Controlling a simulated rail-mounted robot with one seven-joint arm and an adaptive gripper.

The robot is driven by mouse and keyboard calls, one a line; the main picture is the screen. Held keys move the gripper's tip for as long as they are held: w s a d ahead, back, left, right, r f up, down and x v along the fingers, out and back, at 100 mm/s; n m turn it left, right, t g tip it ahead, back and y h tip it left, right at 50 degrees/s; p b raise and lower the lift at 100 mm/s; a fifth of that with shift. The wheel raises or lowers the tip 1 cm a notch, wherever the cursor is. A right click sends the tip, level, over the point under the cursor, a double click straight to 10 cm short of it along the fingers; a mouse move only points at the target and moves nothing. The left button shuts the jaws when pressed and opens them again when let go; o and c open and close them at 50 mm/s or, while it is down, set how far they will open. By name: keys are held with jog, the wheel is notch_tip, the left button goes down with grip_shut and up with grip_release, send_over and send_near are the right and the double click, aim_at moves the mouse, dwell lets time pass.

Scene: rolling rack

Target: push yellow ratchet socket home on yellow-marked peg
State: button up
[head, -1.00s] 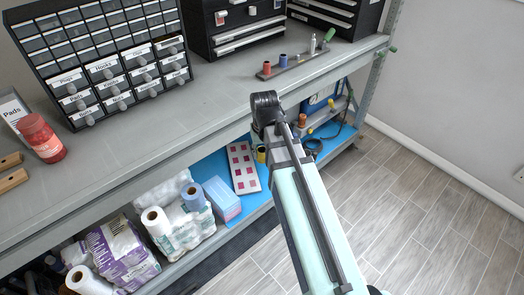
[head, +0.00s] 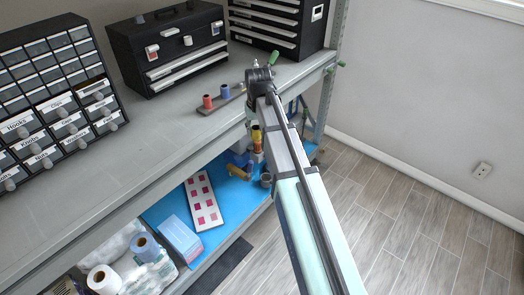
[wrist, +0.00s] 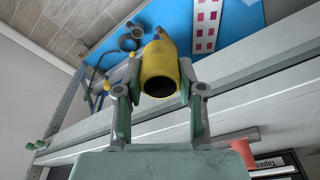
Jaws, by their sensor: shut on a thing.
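The yellow ratchet socket (wrist: 158,65) is between the two fingers of my gripper (wrist: 160,92) in the wrist view, with its dark open end facing the camera. In the head view the socket (head: 256,133) is partly hidden below my gripper (head: 257,118), out past the bench's front edge and above the lower shelf. A peg rail (head: 236,94) lies on the bench, with a red socket (head: 208,101) and a blue socket (head: 224,90) standing at its left end. My arm hides part of the rail, and I cannot make out the yellow-marked peg.
Black toolboxes (head: 167,45) and a labelled drawer cabinet (head: 50,90) stand at the back of the bench. A blue mat (head: 215,235) on the lower shelf holds a card with red squares (head: 204,200). The bench between cabinet and rail is clear.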

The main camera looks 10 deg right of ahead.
jog(key=w+r+n, duration=0.1)
jog(key=w+r, duration=0.3)
jog(key=w, duration=0.5)
jog(key=w+r+n+p, duration=0.1)
jog(key=w+r+n, duration=0.1)
jog(key=w+r, duration=0.3)
jog(key=w+r+n, duration=0.1)
jog(key=w+r, duration=0.4)
jog(key=w, duration=0.9)
jog(key=shift+r+g+p, duration=0.15)
jog(key=shift+g+p, duration=0.15)
jog(key=shift+r, duration=0.1)
jog(key=shift+w+f+b, duration=0.1)
jog(key=shift+f+b, duration=0.5)
jog(key=shift+f, duration=2.35)
jog(key=shift+f, duration=0.35)
jog(key=shift+f, duration=0.35)
jog(key=shift+f+b, duration=0.3)
jog(key=shift+f, duration=0.35)
jog(key=shift+f, duration=0.35)
